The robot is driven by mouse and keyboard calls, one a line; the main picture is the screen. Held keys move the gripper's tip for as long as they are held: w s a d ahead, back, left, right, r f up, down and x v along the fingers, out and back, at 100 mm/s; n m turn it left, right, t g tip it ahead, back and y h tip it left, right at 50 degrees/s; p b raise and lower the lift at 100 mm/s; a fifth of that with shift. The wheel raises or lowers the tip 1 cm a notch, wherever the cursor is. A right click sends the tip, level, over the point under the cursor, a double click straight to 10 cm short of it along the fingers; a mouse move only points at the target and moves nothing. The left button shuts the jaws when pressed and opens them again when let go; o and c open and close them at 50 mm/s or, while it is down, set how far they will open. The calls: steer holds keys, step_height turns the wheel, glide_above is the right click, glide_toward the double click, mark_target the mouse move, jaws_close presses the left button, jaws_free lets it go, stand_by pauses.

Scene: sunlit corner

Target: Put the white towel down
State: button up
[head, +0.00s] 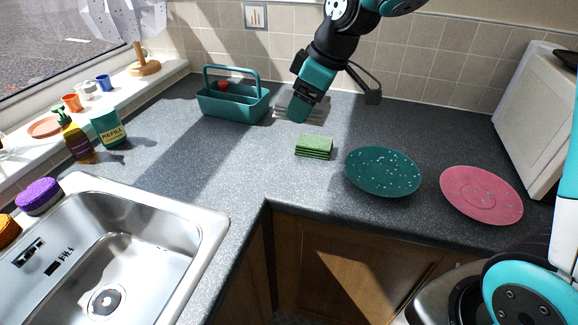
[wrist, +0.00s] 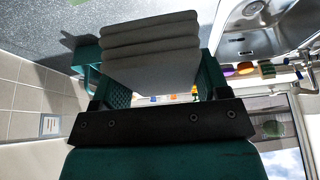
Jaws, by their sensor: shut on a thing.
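The white towel, folded into a stack of several layers and looking pale grey, fills the upper middle of the wrist view (wrist: 150,50). My gripper (wrist: 158,92) is shut on it, with a teal finger on each side. In the head view my gripper (head: 298,112) points down over the back of the counter, just right of the teal caddy. The towel (head: 316,109) shows there behind the fingers, partly hidden by them. I cannot tell whether it touches the counter.
The teal caddy (head: 233,103) holds a red item. A green folded stack (head: 314,147), a speckled green plate (head: 383,172) and a pink plate (head: 481,195) lie nearer on the counter (head: 225,160). The sink (head: 120,255) is front left. Bottles stand by the window.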

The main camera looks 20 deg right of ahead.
mark_target(295, 184)
steer(key=shift+w, duration=0.25)
step_height(295, 184, down, 19)
steer(key=shift+a+f+p, duration=0.1)
steer(key=shift+f+p, duration=0.05)
steer(key=shift+p, duration=0.8)
steer(key=shift+f, duration=0.1)
steer(key=shift+f, duration=0.15)
steer(key=o, duration=0.8)
steer(key=shift+r, duration=0.2)
